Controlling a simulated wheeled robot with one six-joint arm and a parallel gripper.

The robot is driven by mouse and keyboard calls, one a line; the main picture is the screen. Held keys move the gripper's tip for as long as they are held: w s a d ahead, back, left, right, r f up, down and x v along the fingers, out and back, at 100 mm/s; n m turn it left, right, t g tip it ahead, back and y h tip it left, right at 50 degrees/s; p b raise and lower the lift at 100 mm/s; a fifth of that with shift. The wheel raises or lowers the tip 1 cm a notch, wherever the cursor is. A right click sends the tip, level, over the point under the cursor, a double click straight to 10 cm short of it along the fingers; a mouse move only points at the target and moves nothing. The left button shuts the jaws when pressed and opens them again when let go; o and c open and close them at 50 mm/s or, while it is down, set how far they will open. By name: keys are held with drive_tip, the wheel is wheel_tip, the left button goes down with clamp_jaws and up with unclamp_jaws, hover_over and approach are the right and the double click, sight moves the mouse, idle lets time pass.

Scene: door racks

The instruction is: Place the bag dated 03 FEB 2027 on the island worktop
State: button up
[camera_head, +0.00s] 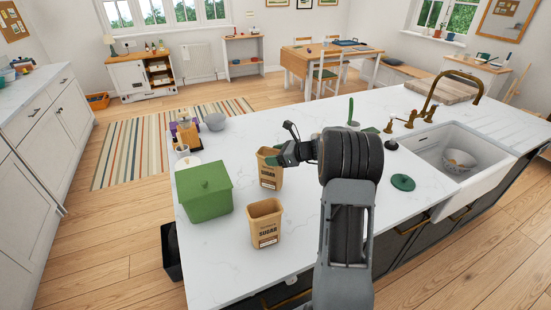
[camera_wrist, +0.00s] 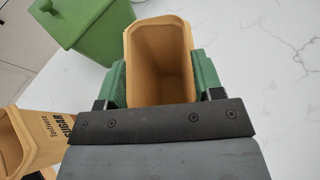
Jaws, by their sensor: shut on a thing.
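My gripper (camera_head: 281,157) is shut on a brown, open-topped sugar bag (camera_head: 270,177). In the wrist view the green fingers press on both sides of this bag (camera_wrist: 162,65), and its inside looks empty. The held bag is upright, at or just above the white island worktop (camera_head: 225,258); I cannot tell if it touches. A second brown sugar bag (camera_head: 265,223) stands upright on the worktop, nearer the front. It also shows at the lower left of the wrist view (camera_wrist: 42,140). Both are labelled SUGAR. No date is readable on either bag.
A green lidded box (camera_head: 205,192) stands left of the bags. A grey bowl (camera_head: 215,122) and jars are behind it. A round green lid (camera_head: 403,182) lies to the right, before the white sink (camera_head: 455,160) with a brass tap. The worktop's front left is clear.

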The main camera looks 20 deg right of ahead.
drive_tip(key=shift+f, duration=0.95)
drive_tip(key=shift+f, duration=0.15)
drive_tip(key=o, duration=1.4)
